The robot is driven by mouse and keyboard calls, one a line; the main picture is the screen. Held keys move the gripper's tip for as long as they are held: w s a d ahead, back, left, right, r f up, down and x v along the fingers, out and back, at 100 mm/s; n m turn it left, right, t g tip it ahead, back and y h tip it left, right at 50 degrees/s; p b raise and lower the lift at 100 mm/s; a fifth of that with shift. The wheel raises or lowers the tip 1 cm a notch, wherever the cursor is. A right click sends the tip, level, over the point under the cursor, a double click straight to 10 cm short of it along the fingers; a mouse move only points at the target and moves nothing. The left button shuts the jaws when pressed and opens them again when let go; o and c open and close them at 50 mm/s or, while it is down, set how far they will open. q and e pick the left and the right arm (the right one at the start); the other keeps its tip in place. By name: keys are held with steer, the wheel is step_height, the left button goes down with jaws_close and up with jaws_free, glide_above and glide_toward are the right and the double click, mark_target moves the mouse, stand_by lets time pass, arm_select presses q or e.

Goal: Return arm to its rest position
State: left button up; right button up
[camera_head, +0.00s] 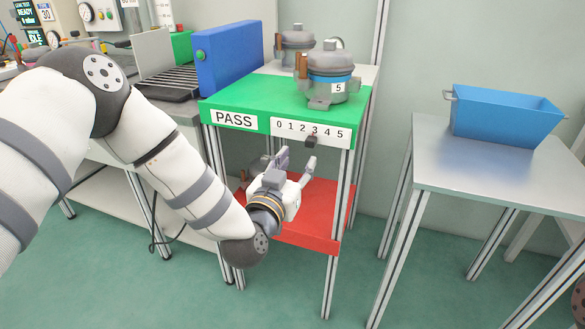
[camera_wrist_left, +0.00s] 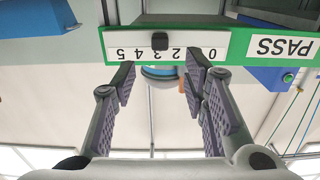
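My left gripper (camera_head: 296,161) is in front of the green PASS stand, below its front edge and above the red lower shelf. In the left wrist view the left gripper (camera_wrist_left: 163,82) is open, with its pads apart and nothing between them. The white number strip (camera_head: 311,130) runs along the stand's edge; it also shows upside down in the wrist view (camera_wrist_left: 135,53). A small black slider (camera_head: 311,141) sits on the strip near the 3, apart from the fingers. It also shows in the wrist view (camera_wrist_left: 160,41). My right gripper is not in view.
The red shelf (camera_head: 312,238) is under my left gripper. A conveyor with a blue housing (camera_head: 229,53) is left. A metal table (camera_head: 500,180) with a blue bin (camera_head: 505,118) is right.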

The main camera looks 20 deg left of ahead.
arm_select(q)
steer(key=s, duration=0.3)
steer(key=s+d+f+g+h+p, duration=0.1)
steer(key=s+f+g+h+p, duration=0.1)
steer(key=s+f+g, duration=1.3)
steer(key=s+a+f+g+y, duration=0.1)
steer(key=s+a+f+g, duration=0.1)
steer(key=s, duration=0.9)
steer(key=s+a+f+g, duration=0.1)
steer(key=s+f, duration=0.3)
steer(key=s, duration=0.7)
steer(key=s+a+f+g+y, duration=0.1)
steer(key=s+a+f+g, duration=0.1)
steer(key=s, duration=1)
steer(key=shift+a+f+n+g+y+p, duration=0.3)
steer(key=shift+a+f+n+p, duration=0.1)
steer(key=shift+a+f, duration=0.35)
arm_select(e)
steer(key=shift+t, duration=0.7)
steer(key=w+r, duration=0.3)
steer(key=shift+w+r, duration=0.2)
